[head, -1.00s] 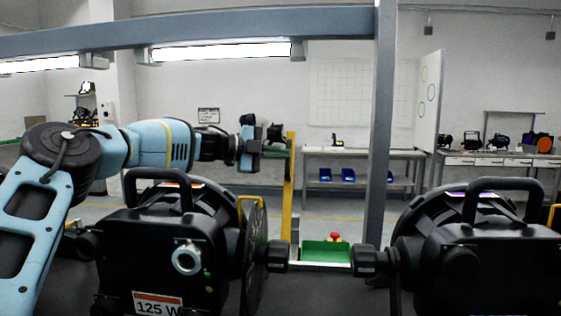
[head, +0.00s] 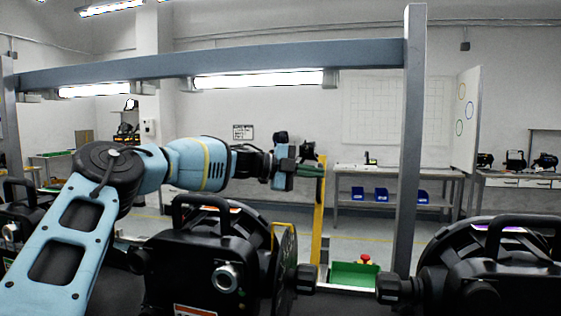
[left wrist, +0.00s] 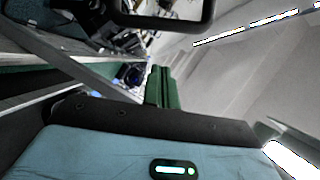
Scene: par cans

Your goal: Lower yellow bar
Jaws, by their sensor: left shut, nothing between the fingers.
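The yellow bar (head: 319,215) stands upright in the head view, behind the black par can and just left of the green tray. My left gripper (head: 312,171), with green fingers, is at the bar's upper end and overlaps it in the picture. I cannot tell whether they touch. The gripper is shut with nothing held. In the left wrist view the green fingers (left wrist: 163,87) lie together, and no yellow bar can be made out. The bar's lower part is partly hidden by the par can (head: 205,265). My right gripper is not in view.
A second par can (head: 490,270) stands at the right. A green tray (head: 352,275) with a red button (head: 365,259) lies between the cans. A grey frame post (head: 410,150) and crossbeam (head: 150,68) enclose the space. A workbench (head: 395,171) with blue bins stands behind.

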